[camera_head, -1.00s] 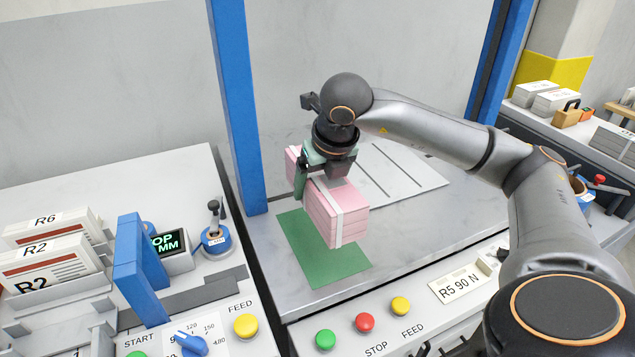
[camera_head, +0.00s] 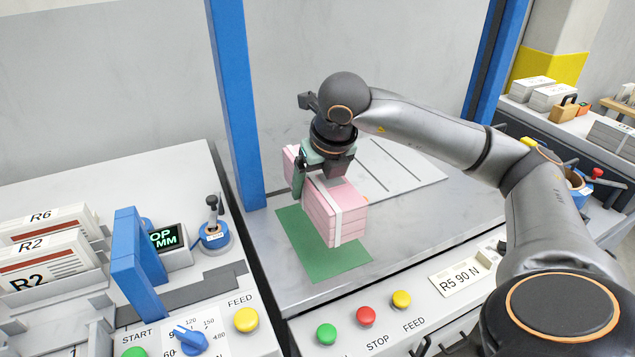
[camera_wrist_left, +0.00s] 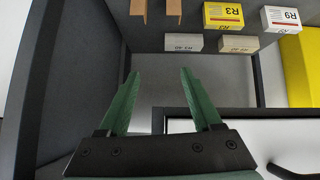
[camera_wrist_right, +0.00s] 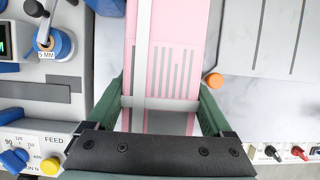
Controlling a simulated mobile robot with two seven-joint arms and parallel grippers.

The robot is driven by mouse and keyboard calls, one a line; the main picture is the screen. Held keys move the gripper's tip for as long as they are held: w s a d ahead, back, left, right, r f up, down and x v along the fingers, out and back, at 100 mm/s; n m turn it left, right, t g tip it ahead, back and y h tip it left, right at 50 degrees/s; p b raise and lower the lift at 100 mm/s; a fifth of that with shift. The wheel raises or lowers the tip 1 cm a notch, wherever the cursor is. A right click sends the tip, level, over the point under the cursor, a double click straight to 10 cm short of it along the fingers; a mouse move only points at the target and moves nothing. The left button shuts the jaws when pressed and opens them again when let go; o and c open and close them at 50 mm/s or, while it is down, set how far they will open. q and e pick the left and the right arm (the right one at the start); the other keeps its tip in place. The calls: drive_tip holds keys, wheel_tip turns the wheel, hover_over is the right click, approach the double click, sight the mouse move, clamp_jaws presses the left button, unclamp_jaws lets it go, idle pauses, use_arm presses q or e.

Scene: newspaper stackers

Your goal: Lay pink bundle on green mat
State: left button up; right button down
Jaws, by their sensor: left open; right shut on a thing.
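The pink bundle (camera_head: 335,212) is a stack of pink sheets with a pale strap around it. My right gripper (camera_head: 318,178) is shut on it, with green fingers along its sides. The bundle also fills the middle of the right wrist view (camera_wrist_right: 170,60). The green mat (camera_head: 312,262) lies flat on the grey machine top. The bundle hangs over the back and right part of the mat and hides some of it. Whether its underside touches anything, I cannot tell. My left gripper (camera_wrist_left: 160,95) is open and empty, seen only in the left wrist view.
A blue post (camera_head: 236,105) stands behind and left of the mat. A panel with colored buttons (camera_head: 365,315) runs along the front edge. A slotted plate (camera_head: 400,175) lies behind the bundle. Labelled stacks (camera_head: 45,250) stand at left. Boxes (camera_wrist_left: 223,17) show in the left wrist view.

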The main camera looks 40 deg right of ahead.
wheel_tip(320, 180, down, 5)
drive_tip(key=b, duration=0.4)
drive_tip(key=shift+f+b, duration=0.15)
drive_tip(key=shift+b, duration=0.15)
drive_tip(key=shift+f+b, duration=0.45)
drive_tip(key=shift+f, duration=0.05)
use_arm(q)
wheel_tip(320, 180, down, 4)
drive_tip(key=shift+w+a+r, duration=0.1)
use_arm(e)
drive_tip(key=shift+f, duration=0.1)
use_arm(q)
drive_tip(key=shift+f+b, duration=0.35)
drive_tip(key=shift+f, duration=0.05)
use_arm(e)
drive_tip(key=shift+f, duration=0.35)
use_arm(q)
drive_tip(key=shift+w+f+b, duration=0.15)
drive_tip(key=shift+w+b, duration=0.05)
drive_tip(key=shift+b, duration=0.1)
use_arm(e)
drive_tip(key=shift+f, duration=0.25)
